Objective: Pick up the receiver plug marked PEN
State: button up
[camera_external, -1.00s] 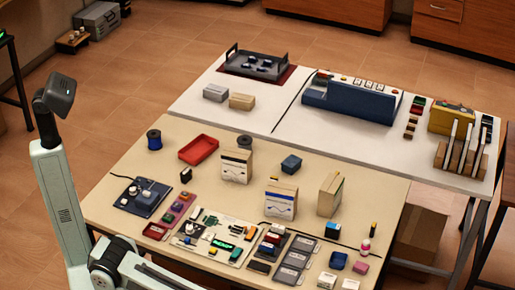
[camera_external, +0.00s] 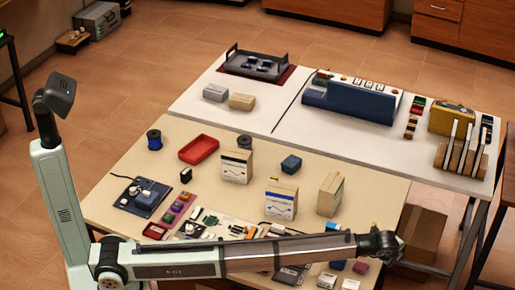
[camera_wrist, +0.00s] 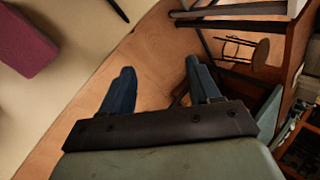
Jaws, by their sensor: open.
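My gripper (camera_external: 388,246) is at the right front corner of the near table in the external view. In the wrist view its two blue fingers (camera_wrist: 160,68) are apart with nothing between them, over the floor beyond the table edge. I cannot make out any PEN marking, so I cannot tell which small item is the receiver plug. A blue block (camera_external: 338,265) and a pink block (camera_external: 361,267) lie near the gripper, to its left. In the wrist view a magenta block (camera_wrist: 28,42) lies on the table at upper left, with a thin dark object (camera_wrist: 118,9) beside it.
My arm hides part of the near table (camera_external: 122,165) and several small parts. White boxes (camera_external: 281,199), a red tray (camera_external: 198,149) and a blue spool (camera_external: 154,140) stand farther back. A wooden rack (camera_external: 463,152) stands on the white table.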

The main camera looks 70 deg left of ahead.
aim_at(378, 227)
jog(key=a+r+n+g+h, duration=0.25)
jog(key=a+r, duration=0.25)
jog(key=a, duration=0.3)
jog(key=a+r+n+g+h, duration=0.1)
jog(key=a+r+n+g, duration=0.2)
jog(key=a+r, duration=0.45)
jog(key=shift+y, duration=0.25)
jog(key=f, duration=0.3)
jog(key=a+f, duration=0.1)
jog(key=f, duration=0.5)
jog(key=shift+w+a+f, duration=0.2)
jog(key=shift+w+f, duration=0.05)
jog(key=shift+f, duration=0.1)
jog(key=shift+w+a+f, duration=0.1)
jog(key=shift+f, duration=1.4)
jog(key=shift+w+f, duration=0.1)
jog(key=shift+f, duration=1.35)
jog(key=shift+c, duration=0.2)
jog(key=c, duration=1.1)
